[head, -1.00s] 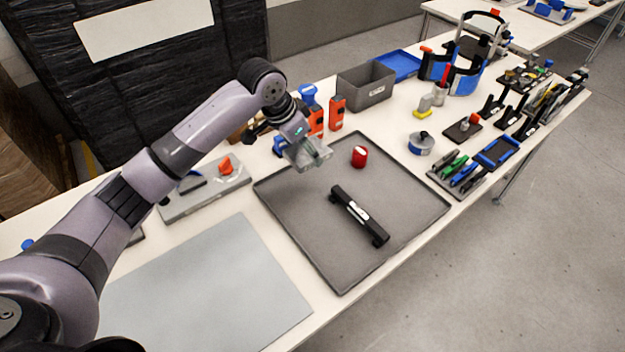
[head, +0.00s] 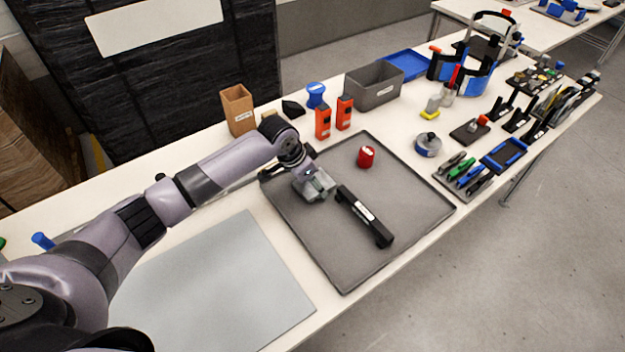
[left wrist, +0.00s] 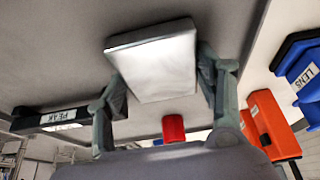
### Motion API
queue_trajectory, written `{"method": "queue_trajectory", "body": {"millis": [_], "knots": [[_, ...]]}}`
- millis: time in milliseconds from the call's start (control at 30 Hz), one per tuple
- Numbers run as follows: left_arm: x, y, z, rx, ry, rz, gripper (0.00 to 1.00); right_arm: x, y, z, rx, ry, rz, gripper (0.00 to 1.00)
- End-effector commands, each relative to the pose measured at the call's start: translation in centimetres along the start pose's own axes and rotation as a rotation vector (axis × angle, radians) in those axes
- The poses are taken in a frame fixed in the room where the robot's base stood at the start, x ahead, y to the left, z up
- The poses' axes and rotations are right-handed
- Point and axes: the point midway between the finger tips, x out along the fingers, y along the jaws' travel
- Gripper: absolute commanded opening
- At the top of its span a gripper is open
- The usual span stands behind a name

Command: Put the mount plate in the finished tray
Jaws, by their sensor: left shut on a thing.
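My left gripper (head: 316,188) is shut on a pale, flat rectangular block, which I take to be the mount plate (left wrist: 155,62). In the left wrist view it sits between the two fingers, with its light face showing. In the head view the gripper is low over the left part of a large dark grey tray (head: 390,235). I cannot tell whether the plate touches the tray floor. The tray also bears a black bar with a white label (head: 364,215), just right of the gripper, and a red cylinder (head: 366,157). My right gripper is not in view.
A pale grey mat (head: 225,290) lies left of the tray. Orange boxes (head: 323,122), a brown box (head: 238,110) and a grey bin (head: 372,88) stand behind. A tool rack (head: 465,175) is at right. The tray's front and right parts are clear.

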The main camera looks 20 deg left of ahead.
Motion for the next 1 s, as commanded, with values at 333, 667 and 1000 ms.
{"method": "queue_trajectory", "body": {"millis": [333,667,1000], "knots": [[0.2,0.0,0.1,0.000,0.000,0.000,0.71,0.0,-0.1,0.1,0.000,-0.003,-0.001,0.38],[0.2,0.0,0.1,0.000,0.000,0.000,0.82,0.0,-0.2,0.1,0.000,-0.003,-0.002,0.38],[-1.8,-0.1,-0.1,0.001,0.003,-0.002,0.82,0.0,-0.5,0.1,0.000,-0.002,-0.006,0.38]]}}
